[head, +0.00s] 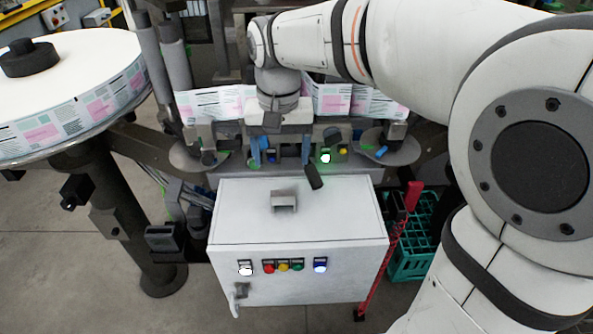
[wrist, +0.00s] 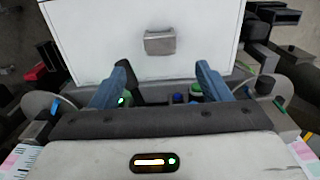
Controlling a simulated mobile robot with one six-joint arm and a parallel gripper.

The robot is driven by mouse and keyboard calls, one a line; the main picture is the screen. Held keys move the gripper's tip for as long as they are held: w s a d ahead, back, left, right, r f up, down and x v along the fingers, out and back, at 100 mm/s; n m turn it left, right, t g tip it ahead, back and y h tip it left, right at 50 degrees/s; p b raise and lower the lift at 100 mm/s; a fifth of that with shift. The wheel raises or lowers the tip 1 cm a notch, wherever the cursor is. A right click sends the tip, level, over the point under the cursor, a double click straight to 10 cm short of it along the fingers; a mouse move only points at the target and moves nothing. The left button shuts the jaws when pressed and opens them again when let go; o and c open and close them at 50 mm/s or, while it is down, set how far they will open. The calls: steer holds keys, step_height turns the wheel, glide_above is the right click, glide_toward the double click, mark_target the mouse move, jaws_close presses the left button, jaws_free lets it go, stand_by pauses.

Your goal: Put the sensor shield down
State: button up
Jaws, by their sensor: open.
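A small grey bracket-like piece, which I take to be the sensor shield (head: 284,201), rests on the white top of the control cabinet (head: 225,215). In the wrist view the shield (wrist: 160,43) sits on the same white surface, ahead of the fingertips and between their lines. My gripper (head: 281,160) is open, with its two blue fingers apart and nothing visible between them. In the wrist view my gripper (wrist: 162,72) is clear of the shield, with a gap to it. The shield's underside is hidden.
A black handle-like part (head: 314,177) stands at the cabinet's back edge, close to a finger. Lit buttons (head: 325,157) are behind the cabinet. A large label reel (head: 70,90) is at left. A green crate (head: 412,240) and red post stand at right. The cabinet top around the shield is clear.

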steer(key=s+d+f+t, duration=0.1)
steer(key=s+d+f, duration=0.2)
steer(key=s+d, duration=0.3)
steer(key=s+d+f+t, duration=0.1)
steer(key=s+d+f, duration=0.2)
steer(key=s+d, duration=0.3)
steer(key=shift+d+f+t, duration=0.15)
steer(key=shift+d+t, duration=0.25)
steer(key=shift+d, duration=0.75)
stand_by(0.6)
